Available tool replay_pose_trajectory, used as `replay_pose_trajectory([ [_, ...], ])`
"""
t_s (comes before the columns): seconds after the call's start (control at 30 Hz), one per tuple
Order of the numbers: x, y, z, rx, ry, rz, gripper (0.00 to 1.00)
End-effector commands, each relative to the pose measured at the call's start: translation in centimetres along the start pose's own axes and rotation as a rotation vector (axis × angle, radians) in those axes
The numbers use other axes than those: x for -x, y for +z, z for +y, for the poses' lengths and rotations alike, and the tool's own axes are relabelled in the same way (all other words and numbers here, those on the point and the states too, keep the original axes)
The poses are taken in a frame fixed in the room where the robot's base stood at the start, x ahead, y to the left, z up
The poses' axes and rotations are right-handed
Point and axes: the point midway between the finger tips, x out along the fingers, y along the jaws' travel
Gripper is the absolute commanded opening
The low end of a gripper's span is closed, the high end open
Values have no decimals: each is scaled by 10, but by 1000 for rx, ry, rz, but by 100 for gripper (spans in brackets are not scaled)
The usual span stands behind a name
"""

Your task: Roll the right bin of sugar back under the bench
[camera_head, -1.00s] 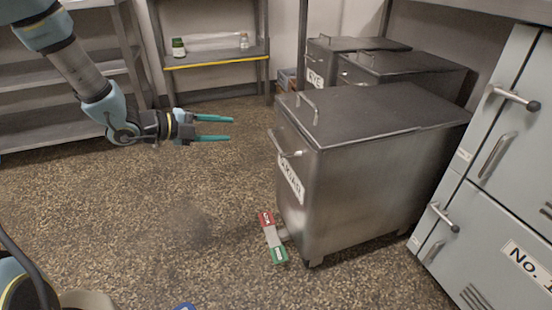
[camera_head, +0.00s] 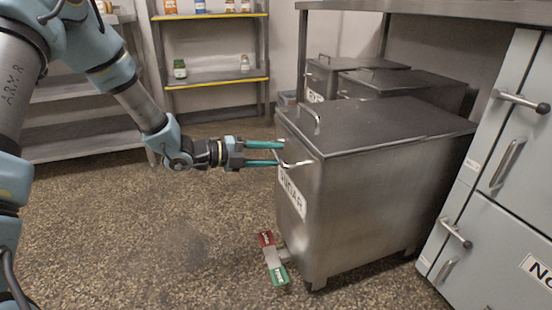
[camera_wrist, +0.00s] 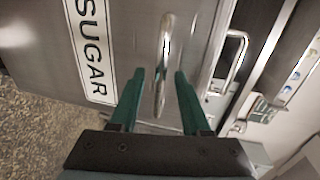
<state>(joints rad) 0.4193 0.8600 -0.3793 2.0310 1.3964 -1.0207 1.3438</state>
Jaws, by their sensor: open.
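The sugar bin (camera_head: 350,210) is a steel box on casters with a dark lid, standing out in front of the bench. Its white SUGAR label (camera_head: 291,193) faces left and also shows in the wrist view (camera_wrist: 91,50). A bar handle (camera_head: 296,165) is on that front face. My gripper (camera_head: 280,154) is open at the handle. In the wrist view its green fingers lie on either side of the handle bar (camera_wrist: 163,65), not closed on it. A pedal with a red end (camera_head: 266,239) and a green end (camera_head: 277,275) sits at the bin's lower front.
Two more lidded bins (camera_head: 400,85) stand under the bench (camera_head: 440,10) behind the sugar bin. A grey cabinet (camera_head: 500,180) with bar handles stands close on the right. Shelves (camera_head: 215,77) line the back wall. The speckled floor at left is clear.

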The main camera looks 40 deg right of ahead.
Motion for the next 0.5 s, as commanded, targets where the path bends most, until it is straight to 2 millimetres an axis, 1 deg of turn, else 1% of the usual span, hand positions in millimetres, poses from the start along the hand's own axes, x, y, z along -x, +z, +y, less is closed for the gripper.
replay_pose_trajectory([
  [0.03, -6, 0, 1, 0, -1, 0, 47],
  [0.1, -11, 0, 0, 0, -1, -1, 47],
  [0.2, -15, 0, 0, 1, -1, -1, 47],
  [0.47, -16, 0, 0, 1, 0, -1, 47],
  [0.5, -16, 0, 0, 1, 0, -1, 44],
])
